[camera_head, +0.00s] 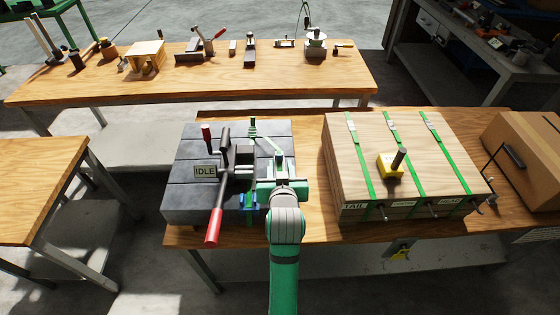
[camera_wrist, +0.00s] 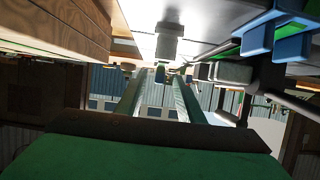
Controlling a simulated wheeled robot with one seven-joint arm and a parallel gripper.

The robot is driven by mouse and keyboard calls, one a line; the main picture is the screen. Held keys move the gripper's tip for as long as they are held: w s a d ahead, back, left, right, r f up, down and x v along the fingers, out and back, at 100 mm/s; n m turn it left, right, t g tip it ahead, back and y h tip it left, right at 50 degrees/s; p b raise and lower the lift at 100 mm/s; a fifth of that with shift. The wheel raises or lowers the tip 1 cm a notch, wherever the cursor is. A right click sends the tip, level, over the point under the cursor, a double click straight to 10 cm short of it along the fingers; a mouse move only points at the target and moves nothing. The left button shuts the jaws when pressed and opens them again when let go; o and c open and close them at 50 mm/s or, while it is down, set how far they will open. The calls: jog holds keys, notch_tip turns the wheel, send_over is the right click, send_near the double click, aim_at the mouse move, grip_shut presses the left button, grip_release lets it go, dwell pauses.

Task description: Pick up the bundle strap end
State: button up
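The wooden bundle (camera_head: 437,148) sits on the right of the near bench, crossed by several green straps (camera_head: 398,150). A label reading TAIL (camera_head: 355,206) is on its front left, by the lower end of the left strap (camera_head: 362,165). I cannot tell which piece is the strap end named in the task. Another green band (camera_head: 265,138) runs over the grey block at the left. My gripper (camera_head: 281,165) is over the right side of that block, left of the bundle. In the wrist view its two fingers (camera_wrist: 159,80) stand apart, with nothing clearly held between them.
The grey block (camera_head: 185,150) carries a dark tool with red handles (camera_head: 214,228), an IDLE sign (camera_head: 205,171) and blue pads (camera_head: 249,201). A yellow block (camera_head: 388,165) with a peg stands on the bundle. A cardboard box (camera_head: 530,150) is at the right.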

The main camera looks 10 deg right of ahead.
aim_at(280, 161)
jog(key=shift+f+x, duration=0.2)
jog(key=shift+x, duration=2.6)
jog(key=shift+s, duration=0.1)
grip_shut()
